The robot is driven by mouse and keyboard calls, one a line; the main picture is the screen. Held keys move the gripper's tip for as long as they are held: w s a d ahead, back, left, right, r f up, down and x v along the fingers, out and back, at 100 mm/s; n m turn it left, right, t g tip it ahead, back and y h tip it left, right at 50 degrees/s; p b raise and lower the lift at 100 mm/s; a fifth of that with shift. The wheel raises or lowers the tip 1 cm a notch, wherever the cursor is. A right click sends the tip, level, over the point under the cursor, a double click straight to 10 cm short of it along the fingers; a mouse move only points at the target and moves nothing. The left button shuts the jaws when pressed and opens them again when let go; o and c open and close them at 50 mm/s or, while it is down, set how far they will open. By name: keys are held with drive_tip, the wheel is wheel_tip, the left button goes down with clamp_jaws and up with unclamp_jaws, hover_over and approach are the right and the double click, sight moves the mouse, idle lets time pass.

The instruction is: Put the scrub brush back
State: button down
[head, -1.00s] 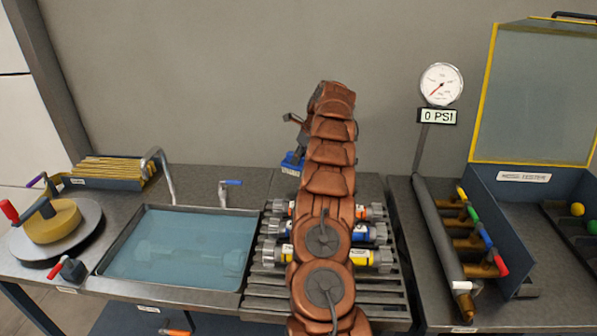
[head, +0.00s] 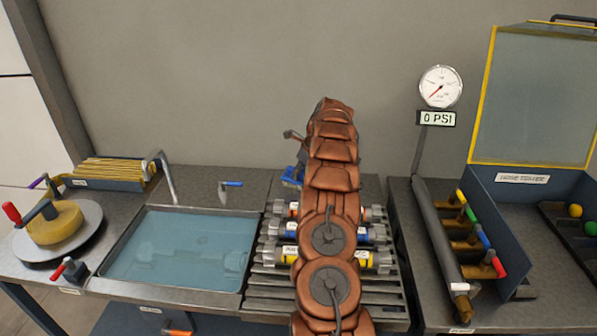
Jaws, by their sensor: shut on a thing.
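The scrub brush (head: 291,178), a blue block with a paler underside, shows just left of my arm, low over the back of the bench. My gripper (head: 301,164) is mostly hidden behind my copper-coloured arm; only a dark part shows above the brush. It is shut on the brush. The gap or contact between the brush and the bench top is hard to tell.
A rack (head: 278,303) with red, blue and yellow-banded cylinders lies under my arm. A water-filled basin (head: 180,250) with a tap is at left. A gauge (head: 440,87) reading 0 PSI and a valve manifold (head: 440,245) stand at right.

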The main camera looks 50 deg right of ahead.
drive_tip(key=c, duration=0.9)
unclamp_jaws()
drive_tip(key=shift+f, duration=0.1)
drive_tip(key=shift+c, duration=0.2)
drive_tip(key=b+v, duration=0.2)
drive_tip(key=v, duration=1)
drive_tip(key=shift+b, duration=0.3)
